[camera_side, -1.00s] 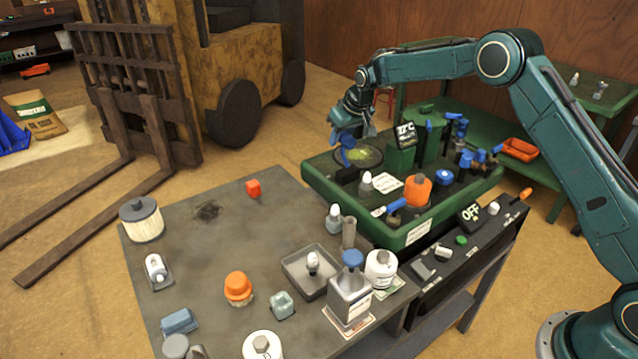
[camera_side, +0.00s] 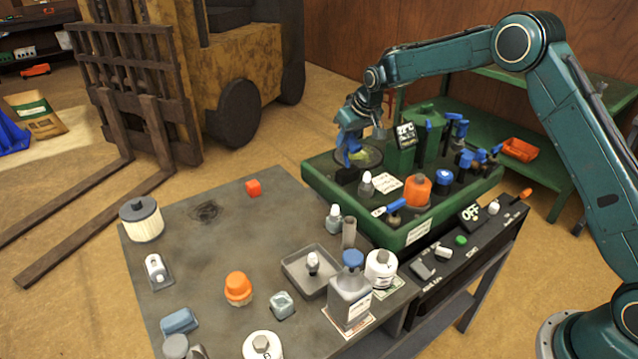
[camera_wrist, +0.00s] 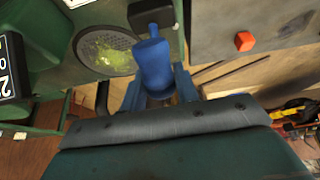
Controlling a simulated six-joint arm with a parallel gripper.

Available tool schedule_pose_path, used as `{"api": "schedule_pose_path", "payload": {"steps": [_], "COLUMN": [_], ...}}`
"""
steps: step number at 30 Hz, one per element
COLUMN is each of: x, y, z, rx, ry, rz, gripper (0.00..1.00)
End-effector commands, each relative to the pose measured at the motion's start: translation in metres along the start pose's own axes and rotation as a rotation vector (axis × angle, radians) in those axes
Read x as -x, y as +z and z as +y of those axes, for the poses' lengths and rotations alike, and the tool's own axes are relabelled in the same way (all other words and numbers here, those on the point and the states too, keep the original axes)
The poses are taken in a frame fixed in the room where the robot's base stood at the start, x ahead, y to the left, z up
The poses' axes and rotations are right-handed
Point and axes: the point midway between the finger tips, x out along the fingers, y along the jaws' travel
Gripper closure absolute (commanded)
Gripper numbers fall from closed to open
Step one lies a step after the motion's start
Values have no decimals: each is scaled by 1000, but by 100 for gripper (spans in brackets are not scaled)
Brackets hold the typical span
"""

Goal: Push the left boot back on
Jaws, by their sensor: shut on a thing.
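The blue boot (camera_wrist: 153,68) is between the fingers of my gripper (camera_wrist: 156,90) in the wrist view, with its narrow end towards a dark block (camera_wrist: 152,12). My gripper is shut on it. In the side view my gripper (camera_side: 352,155) is low over the back left part of the green mower deck (camera_side: 318,186), by a round mesh-covered opening (camera_side: 371,160) with yellow-green stuff in it. The fingers and wrist hide much of the boot there. I cannot tell whether the boot touches the block.
A green housing with a display (camera_side: 405,136) stands right of my gripper. Blue-handled fittings and an orange cap (camera_side: 417,188) are on the deck. A grey bench (camera_side: 205,255) with bottles and small parts lies in front. A forklift (camera_side: 165,80) stands behind left.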

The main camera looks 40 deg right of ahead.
Motion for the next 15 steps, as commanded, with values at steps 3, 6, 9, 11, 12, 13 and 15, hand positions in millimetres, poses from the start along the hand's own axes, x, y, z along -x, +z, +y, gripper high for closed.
{"api": "schedule_pose_path", "payload": {"steps": [3, 6, 9, 11, 12, 13, 15], "x": [2, 4, 5, 6, 7, 8, 8], "y": [8, 12, 17, 19, 20, 21, 22], "z": [1, 1, 1, 1, 1, 1, 1], "rx": [-1, -2, -2, -2, -2, -2, -2], "ry": [1, 1, 1, 1, 1, 1, 1], "rz": [-8, -7, -8, -8, -7, -7, -6], "gripper": [78, 78, 78, 78, 78, 78, 78]}}
